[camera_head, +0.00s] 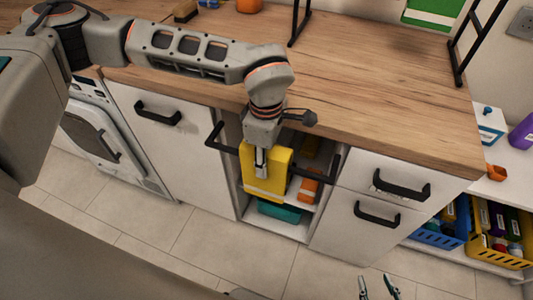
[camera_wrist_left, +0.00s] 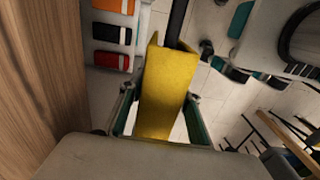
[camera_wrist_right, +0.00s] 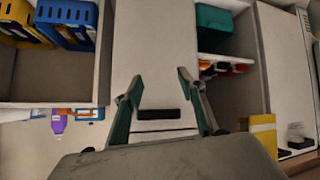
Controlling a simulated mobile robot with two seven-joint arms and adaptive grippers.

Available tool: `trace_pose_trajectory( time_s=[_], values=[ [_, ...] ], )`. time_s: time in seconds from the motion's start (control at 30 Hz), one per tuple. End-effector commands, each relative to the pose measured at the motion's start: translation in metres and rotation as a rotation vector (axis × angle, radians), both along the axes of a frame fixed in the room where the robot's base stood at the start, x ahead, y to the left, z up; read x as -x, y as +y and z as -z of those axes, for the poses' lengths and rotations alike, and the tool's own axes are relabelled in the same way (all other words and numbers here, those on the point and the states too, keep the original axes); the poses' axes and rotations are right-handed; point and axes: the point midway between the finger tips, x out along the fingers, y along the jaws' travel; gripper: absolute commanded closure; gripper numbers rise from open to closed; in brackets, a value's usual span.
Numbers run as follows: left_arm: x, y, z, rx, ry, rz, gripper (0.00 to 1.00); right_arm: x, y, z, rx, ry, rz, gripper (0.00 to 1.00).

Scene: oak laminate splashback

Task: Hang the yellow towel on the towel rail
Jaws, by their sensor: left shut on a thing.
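The yellow towel (camera_head: 267,183) hangs in front of the open shelf niche, and it also shows in the left wrist view (camera_wrist_left: 166,85) and at the edge of the right wrist view (camera_wrist_right: 263,128). My left gripper (camera_head: 261,163) points down and is shut on the towel. The black towel rail (camera_head: 218,141) crosses the front of the niche; part of it shows behind the towel in the left wrist view (camera_wrist_left: 178,22). The towel hides the rail's middle, and I cannot tell whether the cloth lies over it. My right gripper (camera_head: 378,288) is open and empty, low over the floor.
The wooden counter (camera_head: 375,90) overhangs the cabinets. Drawers with black handles (camera_head: 401,186) stand right of the niche. Inside the niche are orange items (camera_head: 309,190) and a teal item (camera_head: 279,211). Blue (camera_head: 440,234) and yellow crates (camera_head: 499,238) stand at right. The floor in front is clear.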

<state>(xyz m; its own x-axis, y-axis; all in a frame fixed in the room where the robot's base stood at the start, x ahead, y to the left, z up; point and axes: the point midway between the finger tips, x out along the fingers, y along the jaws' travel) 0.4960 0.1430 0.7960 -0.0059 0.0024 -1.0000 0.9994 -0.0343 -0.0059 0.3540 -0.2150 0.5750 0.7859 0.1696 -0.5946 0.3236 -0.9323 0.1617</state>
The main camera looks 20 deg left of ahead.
Motion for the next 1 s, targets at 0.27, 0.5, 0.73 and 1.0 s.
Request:
trace_pose_trajectory(
  time_s=[0.27,0.5,0.73,1.0],
  values=[
    [0.001,0.000,0.021,0.001,0.003,0.000,0.91,-0.001,-0.001,0.001,0.003,-0.004,-0.001,0.60],
    [0.000,0.000,0.031,0.001,0.001,0.000,0.91,-0.002,-0.001,0.003,0.006,-0.004,-0.001,0.60],
    [0.000,0.000,0.034,0.001,-0.001,0.000,0.91,-0.002,-0.002,0.004,0.008,-0.002,-0.001,0.60],
    [0.000,0.000,0.033,0.001,0.000,0.000,0.48,-0.002,-0.002,0.004,0.008,-0.002,-0.001,0.60]
  ],
)
